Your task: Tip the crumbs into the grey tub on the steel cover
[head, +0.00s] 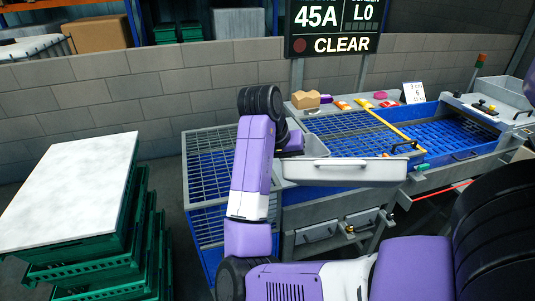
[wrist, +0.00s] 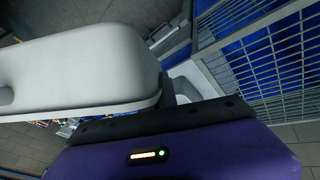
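A long pale grey tray (head: 345,173) hangs in front of the blue-grated machine in the head view. My gripper (head: 294,145) is at its left end and appears shut on its rim. In the wrist view the tray's underside or outer wall (wrist: 75,65) fills the left, against a dark finger of my gripper (wrist: 170,98). No crumbs show; the tray's inside is mostly hidden. A grey tub (head: 505,92) stands at the machine's far right end on grey metal, perhaps the steel cover; I cannot confirm it. A pale box-like thing (wrist: 197,82) shows behind the finger.
A blue grating (head: 355,135) with a yellow bar (head: 395,131) lies behind the tray. Several small packages and a cardboard box (head: 305,99) line the back ledge. A wire cage (head: 208,165) stands left of my arm. Green crates with a white top (head: 70,190) stand farther left.

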